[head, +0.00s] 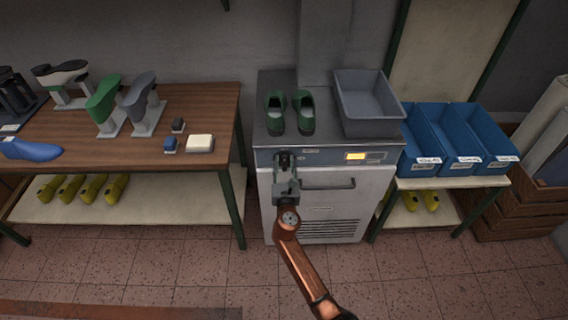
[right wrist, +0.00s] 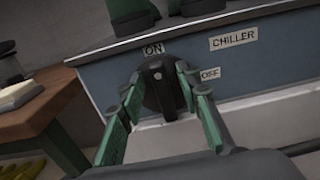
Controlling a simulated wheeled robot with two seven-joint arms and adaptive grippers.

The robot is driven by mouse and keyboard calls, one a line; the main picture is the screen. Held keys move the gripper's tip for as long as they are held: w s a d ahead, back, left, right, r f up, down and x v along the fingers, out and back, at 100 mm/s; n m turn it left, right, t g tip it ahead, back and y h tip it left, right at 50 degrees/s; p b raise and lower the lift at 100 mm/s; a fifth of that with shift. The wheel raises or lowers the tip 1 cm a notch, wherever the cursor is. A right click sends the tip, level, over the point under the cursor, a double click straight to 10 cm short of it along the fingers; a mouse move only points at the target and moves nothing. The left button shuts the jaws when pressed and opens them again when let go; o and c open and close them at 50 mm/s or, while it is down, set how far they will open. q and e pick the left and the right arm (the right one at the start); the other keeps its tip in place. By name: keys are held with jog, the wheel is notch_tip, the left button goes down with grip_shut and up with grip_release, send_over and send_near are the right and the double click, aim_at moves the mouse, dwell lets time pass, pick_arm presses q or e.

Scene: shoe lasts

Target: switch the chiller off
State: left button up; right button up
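The chiller (head: 320,205) is a pale grey cabinet with a blue-grey front panel, standing between the table and the shelf. In the right wrist view its panel (right wrist: 250,75) has a black rotary knob (right wrist: 157,88), with an ON label (right wrist: 153,49) above it, an OFF label (right wrist: 210,74) to its right and a CHILLER label (right wrist: 233,39). The knob's ridge looks upright, towards ON. My right gripper (head: 287,158) is at the panel's left end. Its green-padded fingers (right wrist: 158,82) are open on either side of the knob; contact is unclear. My left gripper is out of view.
Green shoes (head: 290,112) and a grey bin (head: 367,103) stand on the chiller's top. A wooden table (head: 60,128) with lasts is left; blue bins (head: 455,140) are right.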

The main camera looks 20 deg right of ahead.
jog(key=shift+c, duration=0.2)
grip_shut()
jog(key=shift+d+m, duration=0.1)
jog(key=shift+m, duration=0.2)
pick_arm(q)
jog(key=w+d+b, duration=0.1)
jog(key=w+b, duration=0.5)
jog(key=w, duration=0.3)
pick_arm(e)
jog(key=shift+s+d+f+m, duration=0.1)
jog(key=shift+d+f+m, duration=0.25)
jog(key=shift+m, duration=2.6)
jog(key=shift+s+d+f+m, duration=0.1)
jog(key=shift+d+f+m, duration=0.25)
jog(key=shift+m, duration=2.55)
jog(key=shift+s+d+f+m, duration=0.15)
jog(key=shift+f+m, duration=0.35)
jog(key=shift+m, duration=2.45)
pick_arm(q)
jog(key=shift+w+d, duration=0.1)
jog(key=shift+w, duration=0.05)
